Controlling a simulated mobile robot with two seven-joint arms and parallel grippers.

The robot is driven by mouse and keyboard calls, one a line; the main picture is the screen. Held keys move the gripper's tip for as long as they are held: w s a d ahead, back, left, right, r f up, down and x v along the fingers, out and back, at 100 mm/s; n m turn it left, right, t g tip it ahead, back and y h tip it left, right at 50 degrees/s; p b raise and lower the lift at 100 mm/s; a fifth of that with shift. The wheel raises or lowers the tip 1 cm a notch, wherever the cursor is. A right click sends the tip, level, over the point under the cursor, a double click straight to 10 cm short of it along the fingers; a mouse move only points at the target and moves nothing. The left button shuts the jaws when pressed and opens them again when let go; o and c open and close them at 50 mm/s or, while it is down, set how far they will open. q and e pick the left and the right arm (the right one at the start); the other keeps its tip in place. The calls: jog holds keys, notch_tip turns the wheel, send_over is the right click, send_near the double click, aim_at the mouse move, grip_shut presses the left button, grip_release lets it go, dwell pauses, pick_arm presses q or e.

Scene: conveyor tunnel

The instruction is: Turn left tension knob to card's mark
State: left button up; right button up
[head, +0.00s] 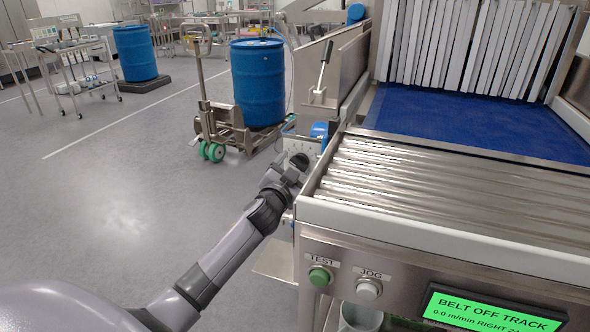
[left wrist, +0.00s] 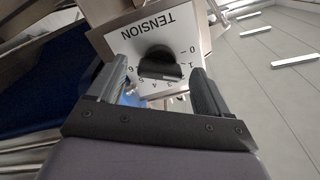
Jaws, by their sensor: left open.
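The left tension knob (left wrist: 160,64) is black, on a white dial plate (left wrist: 128,38) printed TENSION with numbers around it. The 0 and 1 show at its right; lower numbers are partly covered. I cannot tell which number the knob points to. My left gripper (left wrist: 162,82) is open, with one finger on each side of the knob; contact is not clear. In the head view my left gripper (head: 298,162) is at the conveyor's left side, by the white dial plate (head: 297,146), and hides the knob. I cannot make out the card. My right gripper is out of view.
The roller conveyor (head: 430,185) with its blue belt (head: 470,122) stands at the right. Its front has a green TEST button (head: 319,277), a JOG button (head: 368,289) and a green BELT OFF TRACK display (head: 490,312). A blue drum (head: 258,85) stands behind.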

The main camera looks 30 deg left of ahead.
pick_arm(q)
jog(key=c, duration=1.1)
jog(key=shift+o, duration=0.3)
jog(key=shift+m, duration=0.3)
jog(key=m, duration=0.5)
jog(key=shift+p, duration=0.4)
jog(key=m, duration=0.6)
jog(key=shift+p, duration=0.4)
jog(key=shift+m, duration=0.3)
jog(key=o, duration=1)
jog(key=shift+o, duration=0.2)
